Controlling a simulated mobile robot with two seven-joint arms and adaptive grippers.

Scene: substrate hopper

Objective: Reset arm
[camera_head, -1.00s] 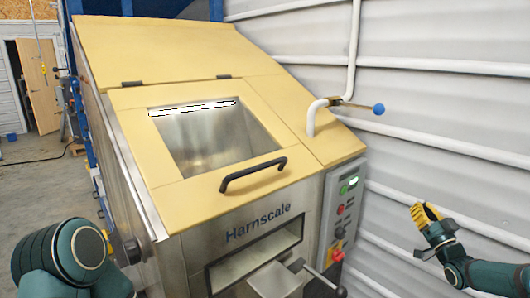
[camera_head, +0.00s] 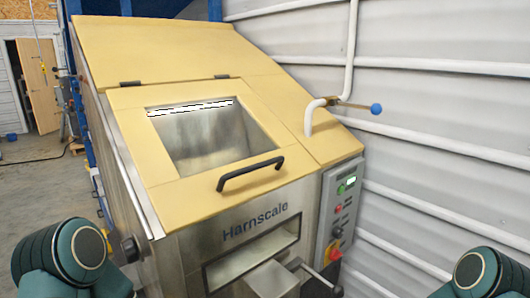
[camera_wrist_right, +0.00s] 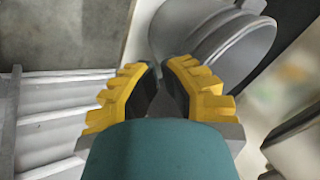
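My right arm (camera_head: 485,272), dark green, shows at the bottom right corner of the head view. Its gripper is outside that view. In the right wrist view my right gripper (camera_wrist_right: 159,72) has its two yellow-ridged fingers apart with a narrow gap and nothing between them. My left arm (camera_head: 70,258) is bent at the bottom left of the head view.
The Harnscale hopper (camera_head: 230,267) stands in front, its yellow lid (camera_head: 150,155) and black handle (camera_head: 250,173) down. A control panel (camera_head: 340,205) is on its right side. A pipe valve with a blue knob (camera_head: 376,108) sticks out by the corrugated wall (camera_head: 450,110). Open floor lies left.

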